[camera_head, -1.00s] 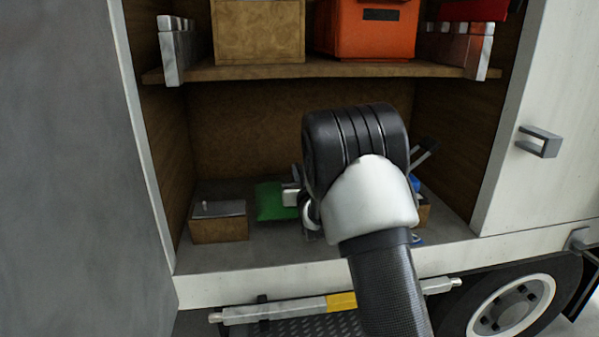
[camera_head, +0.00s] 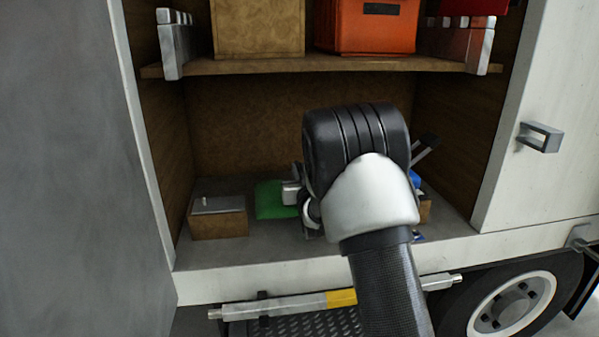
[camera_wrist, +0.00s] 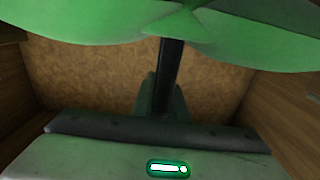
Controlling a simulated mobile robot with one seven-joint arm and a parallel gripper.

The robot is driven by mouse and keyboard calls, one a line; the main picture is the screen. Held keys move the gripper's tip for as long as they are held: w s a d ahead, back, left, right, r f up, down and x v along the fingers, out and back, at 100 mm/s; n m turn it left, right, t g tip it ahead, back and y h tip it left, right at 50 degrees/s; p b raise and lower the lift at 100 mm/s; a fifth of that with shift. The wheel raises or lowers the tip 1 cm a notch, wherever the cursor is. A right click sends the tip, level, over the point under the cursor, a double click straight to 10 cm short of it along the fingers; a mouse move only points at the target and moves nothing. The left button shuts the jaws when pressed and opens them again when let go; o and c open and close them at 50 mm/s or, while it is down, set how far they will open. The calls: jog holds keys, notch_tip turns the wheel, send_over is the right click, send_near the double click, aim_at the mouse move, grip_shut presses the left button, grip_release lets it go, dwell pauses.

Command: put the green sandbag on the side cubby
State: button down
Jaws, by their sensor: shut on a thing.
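The green sandbag (camera_head: 270,200) shows in the head view inside the lower cubby (camera_head: 215,258), left of my arm's dark wrist. My gripper (camera_head: 290,192) is shut on the bag's right side; its fingers are mostly hidden behind the wrist. In the wrist view the green sandbag (camera_wrist: 90,20) spans the top, with two bulging halves meeting at my gripper (camera_wrist: 168,60). I cannot tell whether the bag touches the cubby floor.
A small brown box (camera_head: 218,222) with a grey lid stands left of the bag. A shelf (camera_head: 330,66) above carries a brown box (camera_head: 258,28) and an orange crate (camera_head: 368,28). Blue and dark items are partly hidden right of my wrist. A door handle (camera_head: 540,137) projects at right.

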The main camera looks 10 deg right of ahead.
jog(key=shift+r, duration=0.4)
jog(key=c, duration=1.7)
grip_release()
jog(key=shift+s+f, duration=0.2)
jog(key=shift+f, duration=0.5)
jog(key=s, duration=1.1)
jog(key=s+r, duration=0.1)
jog(key=s, duration=0.5)
jog(key=shift+p, duration=0.35)
